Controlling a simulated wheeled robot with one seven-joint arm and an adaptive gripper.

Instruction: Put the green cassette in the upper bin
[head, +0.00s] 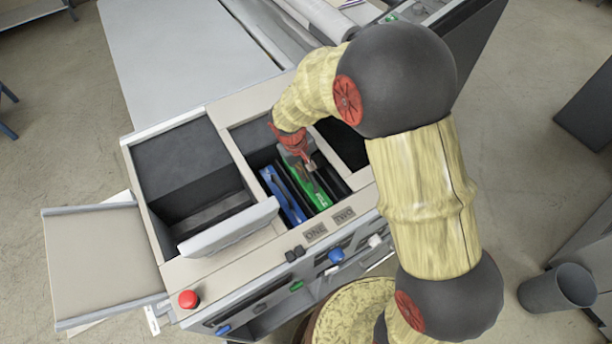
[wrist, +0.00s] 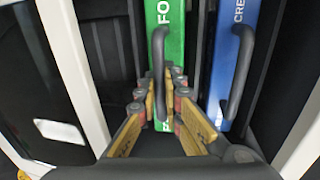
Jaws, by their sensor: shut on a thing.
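The green cassette (head: 320,194) stands upright in a slot of the machine's middle bay, beside the blue cassette (head: 283,196). In the wrist view the green cassette (wrist: 174,35) has white lettering and a dark bar handle. My gripper (head: 309,167) is above it in the head view, and in the wrist view my gripper (wrist: 162,98) has its fingers closed around that handle. The blue cassette (wrist: 234,45) is just to the right there, untouched. No bin is marked as upper, so I cannot tell which one it is.
An open dark compartment (head: 190,160) with a raised light flap (head: 228,229) lies left of the cassettes. A beige side tray (head: 100,262) sticks out at the far left. A red button (head: 188,299) is at front left.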

